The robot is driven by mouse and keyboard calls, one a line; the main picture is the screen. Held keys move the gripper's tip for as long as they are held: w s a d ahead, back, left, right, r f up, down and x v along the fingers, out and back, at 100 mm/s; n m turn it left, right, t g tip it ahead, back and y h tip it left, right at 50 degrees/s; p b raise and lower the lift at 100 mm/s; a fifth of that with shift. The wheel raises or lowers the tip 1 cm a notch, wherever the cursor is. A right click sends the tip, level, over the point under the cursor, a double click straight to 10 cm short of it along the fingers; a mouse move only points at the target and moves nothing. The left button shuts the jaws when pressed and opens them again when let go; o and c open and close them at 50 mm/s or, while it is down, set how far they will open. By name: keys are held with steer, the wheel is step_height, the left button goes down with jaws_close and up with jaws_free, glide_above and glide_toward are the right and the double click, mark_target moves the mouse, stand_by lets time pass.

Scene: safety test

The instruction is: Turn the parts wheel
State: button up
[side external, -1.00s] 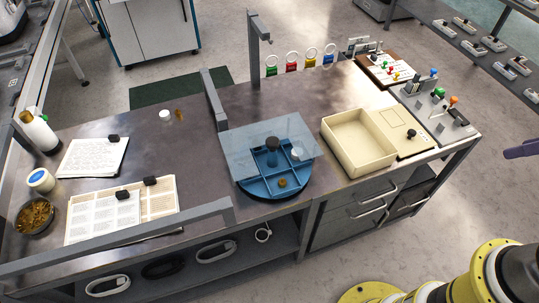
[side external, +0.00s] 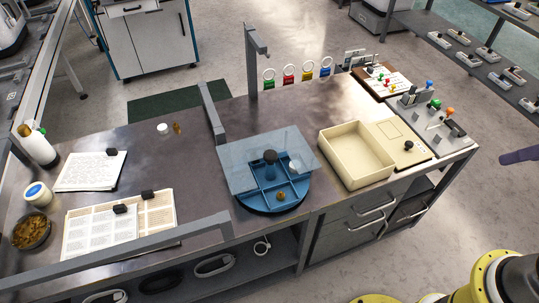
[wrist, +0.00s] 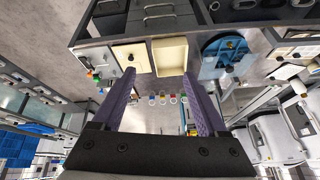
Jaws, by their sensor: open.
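The parts wheel (side external: 268,203) is a blue round tray with divided compartments and a dark central knob (side external: 270,156). It sits near the table's front edge. A clear panel (side external: 241,165) covers its back part; the front is uncovered. A small brass part (side external: 281,196) lies in a front compartment. A pale item shows under the panel's right side. The wheel also shows at the upper right of the wrist view (wrist: 209,71). My gripper (wrist: 159,76) is open and empty, its purple fingers apart. In the side view only one purple finger shows at the right edge, away from the wheel.
A cream bin (side external: 336,160) stands right of the wheel, with control panels (side external: 432,125) beyond it. A grey post (side external: 252,65) and a low grey bar (side external: 211,112) stand behind the wheel. Papers (side external: 91,172) and a bowl (side external: 31,231) lie at the left.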

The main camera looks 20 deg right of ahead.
steer(key=w+a+r+m, duration=0.3)
steer(key=w+r+m, duration=0.1)
steer(key=w+r, duration=0.4)
steer(key=w+a+r+m, duration=0.3)
steer(key=w+r, duration=0.2)
steer(key=w, duration=0.5)
steer(key=g, duration=0.5)
glide_above(270, 154)
step_height(270, 154, down, 24)
steer(key=f, duration=0.1)
step_height(270, 154, down, 13)
steer(key=shift+r, duration=0.1)
steer(key=shift+c, duration=0.3)
